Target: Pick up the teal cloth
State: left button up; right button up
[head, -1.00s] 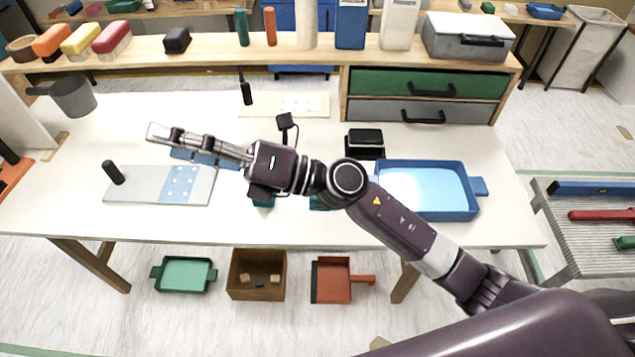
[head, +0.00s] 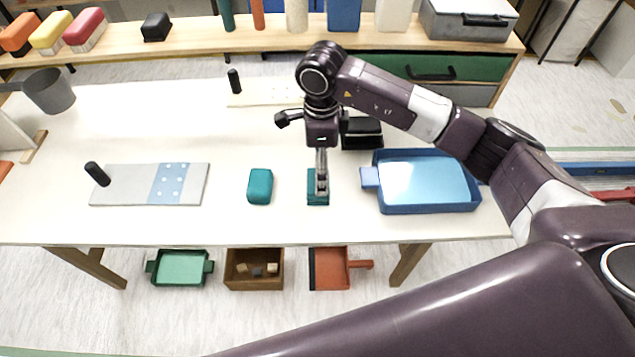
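A flat teal piece that looks like the folded teal cloth (head: 318,200) lies on the white table, left of the blue tray. My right gripper (head: 320,190) points down over it and covers its middle. The fingers are seen nearly edge-on, so I cannot tell whether they are open or touch the cloth. A thicker, rounded teal block (head: 260,186) lies a little to the left, apart from the gripper. My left gripper is not in view.
The blue tray (head: 428,208) with a pale blue inside stands close on the right. A black block (head: 362,133) sits behind it. A grey board (head: 125,186) with a dotted blue strip and black handle lies left. The table's front edge is close to the cloth.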

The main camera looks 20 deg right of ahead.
jog(key=f, duration=0.1)
jog(key=f+p, duration=0.1)
jog(key=f, duration=0.2)
jog(key=shift+s+f+p, duration=0.3)
jog(key=shift+s+f, duration=0.05)
jog(key=shift+f, duration=0.5)
jog(key=c, duration=1.2)
